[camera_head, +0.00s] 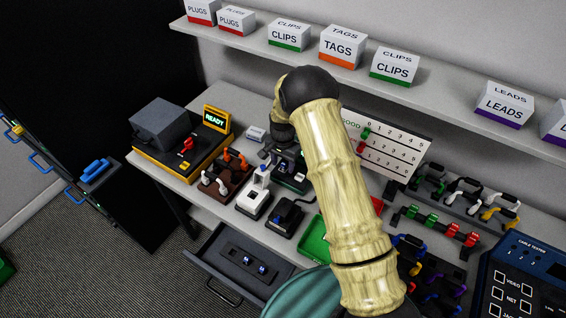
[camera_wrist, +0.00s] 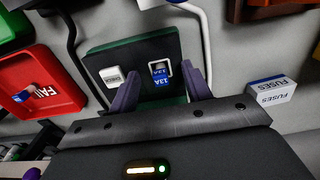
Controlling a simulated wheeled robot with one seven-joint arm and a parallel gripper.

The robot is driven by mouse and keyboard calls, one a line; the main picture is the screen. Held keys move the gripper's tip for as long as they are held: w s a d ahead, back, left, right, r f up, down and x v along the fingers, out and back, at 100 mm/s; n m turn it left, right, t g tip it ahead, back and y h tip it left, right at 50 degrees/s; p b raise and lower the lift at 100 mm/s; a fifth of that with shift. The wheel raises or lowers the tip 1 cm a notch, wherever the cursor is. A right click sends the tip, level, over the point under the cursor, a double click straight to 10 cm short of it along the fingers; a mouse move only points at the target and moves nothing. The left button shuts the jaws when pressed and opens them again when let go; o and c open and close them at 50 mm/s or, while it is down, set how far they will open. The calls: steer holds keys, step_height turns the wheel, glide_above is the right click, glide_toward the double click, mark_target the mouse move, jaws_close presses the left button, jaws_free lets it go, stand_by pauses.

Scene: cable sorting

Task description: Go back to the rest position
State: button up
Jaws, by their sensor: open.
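My gripper (camera_wrist: 160,74) is open, with its two purple fingers apart. In the wrist view they reach over a dark holder with a green edge (camera_wrist: 130,52). A blue-and-white block marked 13A (camera_wrist: 160,76) shows between the fingertips, in a pale-framed slot. I cannot tell whether the fingers touch it. A small white labelled piece (camera_wrist: 112,77) sits to its left on the holder. In the head view my arm comes up from the lower right and bends down to the bench. The gripper is mostly hidden there, above the dark holder (camera_head: 292,180).
A white FUSES box (camera_wrist: 271,90) stands right of the holder. A red FAIL tray (camera_wrist: 58,84) is to its left in the wrist view. In the head view, a shelf (camera_head: 440,92) with labelled boxes runs behind my arm. An open drawer (camera_head: 215,262) juts out in front.

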steer(key=shift+o, duration=1.4)
steer(key=shift+r, duration=0.1)
steer(key=shift+r+p, duration=2.35)
steer(key=shift+r, duration=1.55)
